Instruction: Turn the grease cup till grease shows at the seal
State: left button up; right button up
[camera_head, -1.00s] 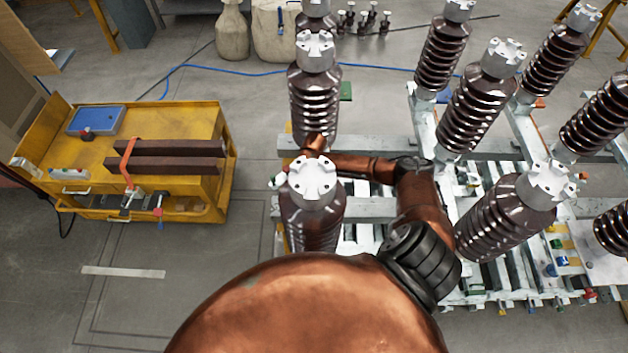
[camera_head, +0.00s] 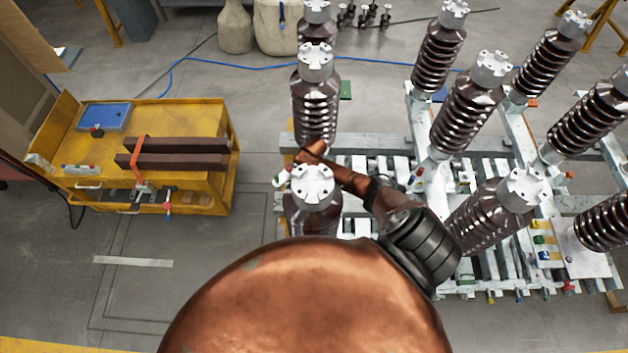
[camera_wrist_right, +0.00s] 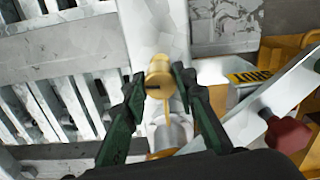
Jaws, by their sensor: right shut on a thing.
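A small brass grease cup (camera_wrist_right: 158,76) with a dark slot in its side shows in the right wrist view, against a pale metal post. My right gripper (camera_wrist_right: 160,88) has its two dark green fingers closed on either side of it. A thin yellow strip (camera_wrist_right: 168,107) runs below the cup toward a grey cylindrical fitting (camera_wrist_right: 172,132); I cannot tell whether it is grease or a metal part. The seal is not clearly visible. In the head view my copper right arm reaches up among the insulators, and the grease cup cannot be made out. My left gripper is not in view.
Tall brown ribbed insulators (camera_head: 470,100) with grey caps stand close around the arm on a pale steel frame (camera_head: 380,143). A yellow cart (camera_head: 215,125) stands at left. A red-handled bar (camera_wrist_right: 285,130) lies right of the gripper. Floor between cart and frame is clear.

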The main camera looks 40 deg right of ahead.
jog(key=shift+w+m+p, duration=0.1)
jog(key=shift+m+p, duration=0.2)
jog(key=shift+m, duration=0.2)
jog(key=o, duration=1.2)
jog(key=shift+c, duration=0.2)
jog(key=shift+r, duration=0.1)
notch_tip(320, 180, up, 12)
dwell(0.3)
